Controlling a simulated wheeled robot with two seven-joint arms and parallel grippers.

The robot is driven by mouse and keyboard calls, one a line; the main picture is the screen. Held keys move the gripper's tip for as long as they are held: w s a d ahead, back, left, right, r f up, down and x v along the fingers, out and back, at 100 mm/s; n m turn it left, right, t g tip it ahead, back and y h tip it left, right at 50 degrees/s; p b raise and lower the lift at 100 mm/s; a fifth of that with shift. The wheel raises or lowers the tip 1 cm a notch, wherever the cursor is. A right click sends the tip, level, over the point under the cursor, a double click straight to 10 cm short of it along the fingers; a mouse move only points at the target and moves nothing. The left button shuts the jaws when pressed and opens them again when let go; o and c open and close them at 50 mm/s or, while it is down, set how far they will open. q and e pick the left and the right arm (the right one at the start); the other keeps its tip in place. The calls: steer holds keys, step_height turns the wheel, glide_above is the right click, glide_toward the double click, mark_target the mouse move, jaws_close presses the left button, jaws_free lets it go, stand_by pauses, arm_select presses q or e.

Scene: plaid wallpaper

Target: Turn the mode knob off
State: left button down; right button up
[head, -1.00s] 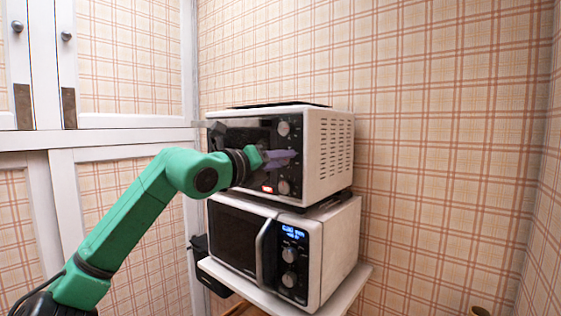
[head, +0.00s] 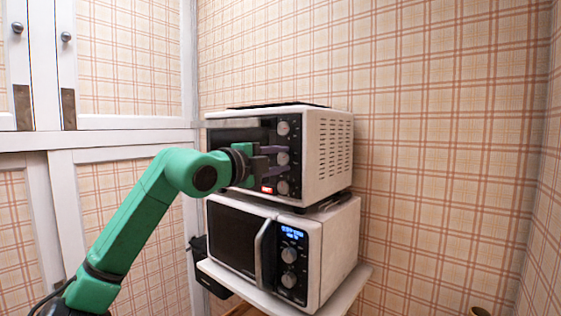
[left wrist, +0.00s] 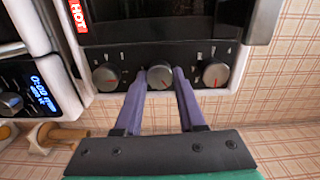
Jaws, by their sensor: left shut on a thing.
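The upper toaster oven (head: 327,155) has three grey knobs in a column at the right of its front. In the head view these are the top knob (head: 283,128), the middle knob, partly behind my fingers, and the bottom knob (head: 282,187). My left gripper (head: 284,160) reaches in from the left with its purple fingers above and below the middle knob. In the left wrist view the knobs form a row, and my gripper (left wrist: 159,76) is shut on the middle knob (left wrist: 159,78), which has a red mark. Knob labels are too small to read.
A white microwave (head: 335,245) with a lit blue display and two knobs stands directly below the oven on a small white table (head: 355,288). A red HOT sign (left wrist: 79,17) glows on the oven.

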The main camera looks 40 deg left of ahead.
arm_select(q)
steer(key=n, duration=0.5)
steer(key=shift+a+r+n, duration=0.1)
steer(key=shift+r+n, duration=0.05)
steer(key=shift+n, duration=0.15)
steer(key=n, duration=0.4)
steer(key=shift+b, duration=0.4)
steer(key=shift+n, duration=0.5)
steer(key=shift+f, duration=0.3)
steer(key=c, duration=0.5)
jaws_free()
steer(key=shift+s+r, duration=0.1)
